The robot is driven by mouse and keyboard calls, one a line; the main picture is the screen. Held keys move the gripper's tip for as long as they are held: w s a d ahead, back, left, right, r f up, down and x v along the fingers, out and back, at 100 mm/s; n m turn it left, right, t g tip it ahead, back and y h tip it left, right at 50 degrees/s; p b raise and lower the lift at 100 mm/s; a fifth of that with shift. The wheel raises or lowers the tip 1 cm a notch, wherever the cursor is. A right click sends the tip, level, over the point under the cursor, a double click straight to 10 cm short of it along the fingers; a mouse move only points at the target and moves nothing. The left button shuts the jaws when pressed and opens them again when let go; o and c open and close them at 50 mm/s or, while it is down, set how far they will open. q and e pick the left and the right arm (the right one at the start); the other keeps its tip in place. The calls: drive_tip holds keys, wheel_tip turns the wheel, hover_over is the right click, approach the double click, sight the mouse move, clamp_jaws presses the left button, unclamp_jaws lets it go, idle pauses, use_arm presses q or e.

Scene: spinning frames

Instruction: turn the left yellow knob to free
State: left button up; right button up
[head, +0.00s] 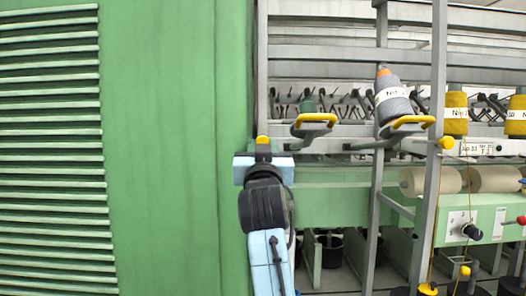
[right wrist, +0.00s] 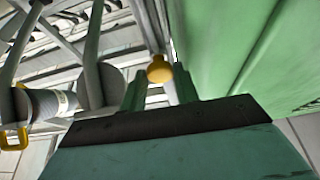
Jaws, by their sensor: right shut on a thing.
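The left yellow knob (head: 263,141) sits on the grey upright beside the green panel. My right gripper (head: 263,156) reaches up from below and is shut on this knob. In the right wrist view the round yellow knob (right wrist: 159,68) shows between the two fingertips of my right gripper (right wrist: 160,86). The part of the knob held in the jaws and its mount are mostly hidden in the head view. A second yellow knob (head: 446,142) is on another grey post to the right. My left gripper is not in view.
A large green panel (head: 170,140) with louvres fills the left. Yellow-handled holders (head: 316,119), a grey yarn cone (head: 393,98) and yellow spools (head: 456,113) stand to the right. Grey posts (head: 377,200) and rails stand close to my right arm.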

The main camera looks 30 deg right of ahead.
drive_tip(key=shift+r, duration=0.2)
drive_tip(key=o, duration=0.7)
drive_tip(key=shift+c, duration=0.2)
drive_tip(key=o, duration=0.3)
drive_tip(key=shift+s+d, duration=0.1)
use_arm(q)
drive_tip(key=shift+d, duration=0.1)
use_arm(e)
drive_tip(key=shift+f, duration=0.1)
drive_tip(key=shift+f, duration=0.1)
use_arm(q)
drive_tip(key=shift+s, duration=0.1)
use_arm(e)
drive_tip(key=shift+f, duration=0.1)
